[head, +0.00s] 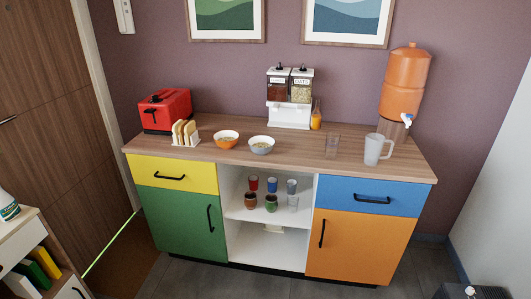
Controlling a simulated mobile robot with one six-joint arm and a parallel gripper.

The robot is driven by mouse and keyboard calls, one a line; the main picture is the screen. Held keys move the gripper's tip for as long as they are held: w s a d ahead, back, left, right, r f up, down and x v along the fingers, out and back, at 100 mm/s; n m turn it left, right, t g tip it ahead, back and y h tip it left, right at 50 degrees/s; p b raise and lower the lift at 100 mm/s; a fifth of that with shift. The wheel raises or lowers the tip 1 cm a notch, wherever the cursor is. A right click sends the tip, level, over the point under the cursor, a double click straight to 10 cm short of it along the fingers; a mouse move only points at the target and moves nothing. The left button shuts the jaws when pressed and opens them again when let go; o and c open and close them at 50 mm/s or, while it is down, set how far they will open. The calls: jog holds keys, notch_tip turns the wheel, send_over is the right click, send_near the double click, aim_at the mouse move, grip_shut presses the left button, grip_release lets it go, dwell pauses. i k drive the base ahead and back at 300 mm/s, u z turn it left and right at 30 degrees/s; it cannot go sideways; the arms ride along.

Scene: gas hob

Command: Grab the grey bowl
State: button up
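The grey bowl (261,147) stands upright on the wooden top of the sideboard, near its front edge and left of centre. It has pale contents inside that are too small to make out. An orange bowl (226,140) with contents stands just to its left, with a narrow gap between them. My gripper is not in view.
Floor in front is clear.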

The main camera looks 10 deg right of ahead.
aim_at(261, 145)
jog(key=u, duration=0.4)
jog(key=k, duration=0.4)
jog(key=z, duration=1.85)
jog(key=i, duration=1.2)
jog(key=u, duration=0.45)
